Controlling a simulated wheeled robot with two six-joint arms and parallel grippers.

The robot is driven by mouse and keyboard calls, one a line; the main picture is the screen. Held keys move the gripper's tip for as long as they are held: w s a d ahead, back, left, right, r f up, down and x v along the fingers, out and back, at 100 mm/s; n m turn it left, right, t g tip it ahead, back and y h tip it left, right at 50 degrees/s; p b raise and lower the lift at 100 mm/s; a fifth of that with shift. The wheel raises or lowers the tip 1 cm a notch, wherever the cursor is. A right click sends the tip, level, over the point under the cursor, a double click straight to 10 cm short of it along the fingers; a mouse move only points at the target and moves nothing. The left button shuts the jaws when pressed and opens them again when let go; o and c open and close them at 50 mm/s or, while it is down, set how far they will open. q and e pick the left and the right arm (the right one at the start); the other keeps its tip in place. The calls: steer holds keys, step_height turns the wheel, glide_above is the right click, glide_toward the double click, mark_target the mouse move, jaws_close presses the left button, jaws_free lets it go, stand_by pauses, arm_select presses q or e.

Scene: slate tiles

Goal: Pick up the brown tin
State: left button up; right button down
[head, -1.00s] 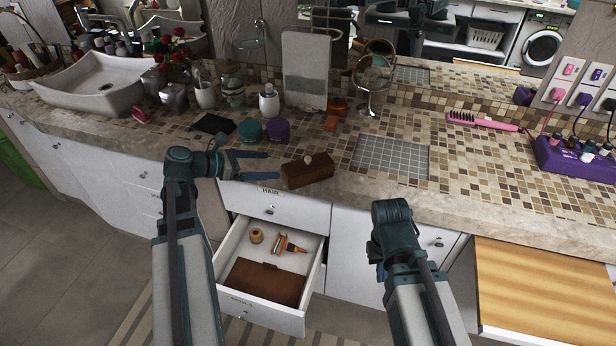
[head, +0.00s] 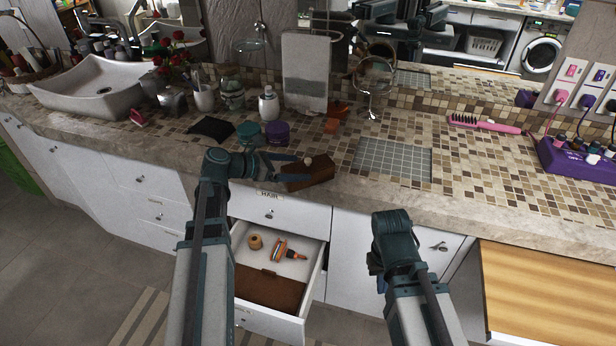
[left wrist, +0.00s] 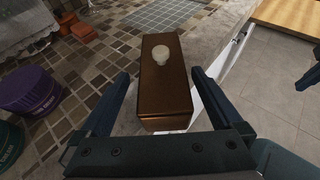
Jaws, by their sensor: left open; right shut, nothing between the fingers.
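The brown tin (head: 309,173) is a box with a pale knob on its lid. It sits on the tiled counter near the front edge, above the open drawer. My left gripper (head: 290,168) is open with its fingers reaching to either side of the tin's near end. In the left wrist view the tin (left wrist: 165,88) lies between the two spread fingers (left wrist: 155,100), with gaps visible on both sides. My right arm is low in front of the cabinets, and its gripper (head: 376,272) is mostly hidden behind its own wrist.
A purple tub (head: 277,133) and a teal tub (head: 249,134) stand behind the tin. The open drawer (head: 318,270) below holds a brown folder-like item (head: 270,288) and small objects. A grey grid mat (head: 393,159) lies right of the tin. A sink (head: 95,88) is at far left.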

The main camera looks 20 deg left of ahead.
mark_target(302, 168)
arm_select(q)
steer(key=b+x, duration=0.1)
steer(key=x, duration=0.3)
steer(key=shift+d, duration=0.25)
jaws_close()
